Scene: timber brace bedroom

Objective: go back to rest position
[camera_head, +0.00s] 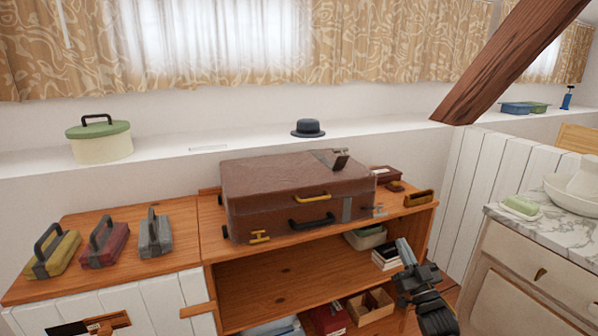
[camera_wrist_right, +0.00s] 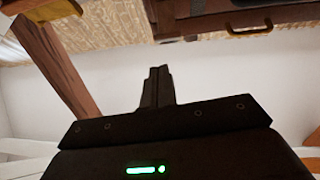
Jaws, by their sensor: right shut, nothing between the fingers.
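My right gripper (camera_head: 405,252) is in the lower right of the head view, in front of the right end of the open wooden shelf unit (camera_head: 270,283). Its fingers are together and point up, with nothing between them. In the right wrist view the closed fingers (camera_wrist_right: 157,88) stand up against the pale wall and touch nothing. My left gripper is not in the head view.
A brown suitcase (camera_head: 285,190) lies on the shelf unit. Three handled blocks, yellow (camera_head: 58,254), red (camera_head: 105,248) and grey (camera_head: 156,236), stand at left. A slanting timber brace (camera_head: 505,65) and a marble-topped cabinet (camera_head: 550,222) are at right.

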